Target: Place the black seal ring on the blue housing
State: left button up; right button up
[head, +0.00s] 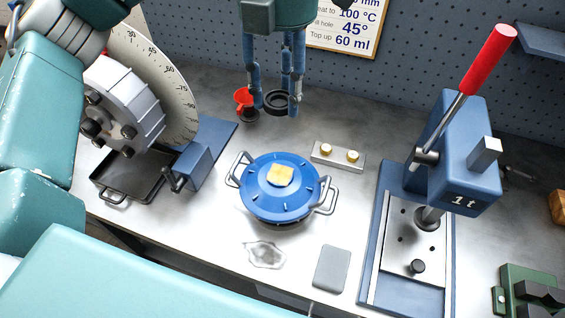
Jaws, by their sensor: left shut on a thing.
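The blue housing (263,203) is round and stands near the middle of the bench, with a grey loop handle on each side. A small yellow square piece lies on its top. My left gripper (277,108) points down from the top of the view, beyond the housing and apart from it. Its blue fingers are shut on the black seal ring (281,112), which looks held above the bench. Parts of the ring are hidden by the fingers. My right gripper is not in view.
A red funnel-like cup (242,98) is just left of the ring. A metal block with two brass knobs (338,157) sits right of the housing. A blue press (455,150) stands at right, a dial machine (140,85) and black tray (130,175) at left. A grey pad (331,269) lies in front.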

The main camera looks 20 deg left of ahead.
pick_arm(q)
jog(key=p, duration=0.1)
send_over(279, 174)
notch_tip(279, 174, down, 14)
jog(key=shift+d+f, duration=0.1)
jog(key=shift+f, duration=0.95)
notch_tip(279, 174, down, 4)
jog(key=shift+r+p, duration=0.25)
jog(key=shift+p, duration=0.3)
jog(key=shift+f, duration=0.1)
jog(key=o, duration=0.9)
jog(key=shift+o, duration=0.2)
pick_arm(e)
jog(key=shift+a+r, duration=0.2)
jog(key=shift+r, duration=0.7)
